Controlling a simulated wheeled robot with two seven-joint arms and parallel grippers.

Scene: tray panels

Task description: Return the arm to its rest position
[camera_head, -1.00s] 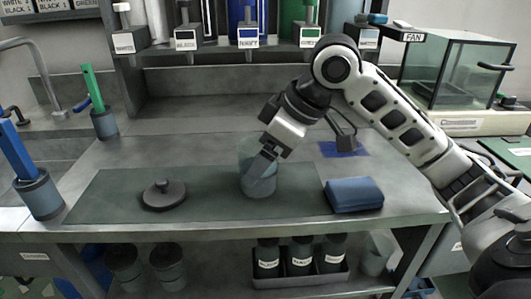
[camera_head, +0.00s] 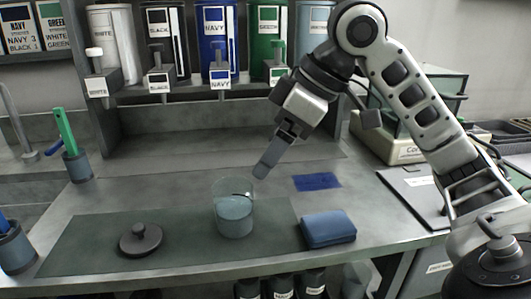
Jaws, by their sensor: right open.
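My right gripper (camera_head: 264,166) hangs above the table, just above and right of a clear beaker (camera_head: 235,214). It is open and holds nothing; its fingers overlap closely in this view. The beaker stands upright on the dark green mat (camera_head: 90,240) with greyish-blue contents. My right arm comes in from the right, bent high over the table. My left gripper is out of view.
A dark round lid (camera_head: 141,239) lies left of the beaker, and a folded blue cloth (camera_head: 328,230) lies right. A blue patch (camera_head: 317,181) is farther back. Labelled dispensers (camera_head: 219,78) line the back wall. Cups with green and blue handles stand at the left.

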